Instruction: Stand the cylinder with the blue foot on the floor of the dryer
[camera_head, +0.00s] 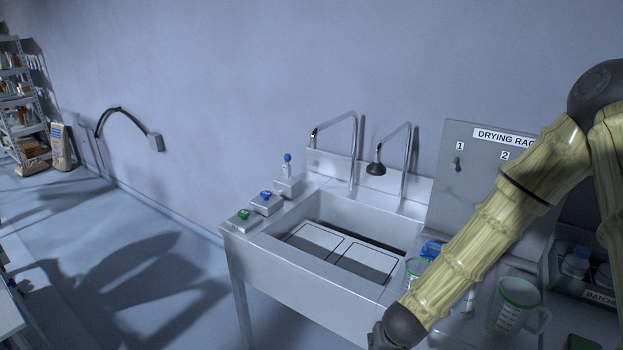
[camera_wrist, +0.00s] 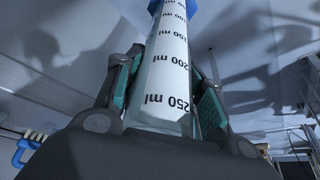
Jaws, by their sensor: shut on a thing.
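In the wrist view my gripper (camera_wrist: 166,85) is shut on a clear graduated cylinder (camera_wrist: 166,72) with black ml marks. Its blue foot (camera_wrist: 178,6) is at the top edge of that view, only partly in the picture, and the 250 ml mark is nearest my palm. One green-padded finger lies on each side of the cylinder. In the head view my arm reaches down past the lower edge, and the gripper and held cylinder are out of the picture. I cannot make out the dryer in either view.
A steel sink (camera_head: 280,244) with two tall taps stands by the wall. A drying rack panel (camera_head: 463,150) is at its right. A green-rimmed jug (camera_head: 512,305) and a blue-topped item (camera_head: 431,249) stand near my arm. Floor at the left is open.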

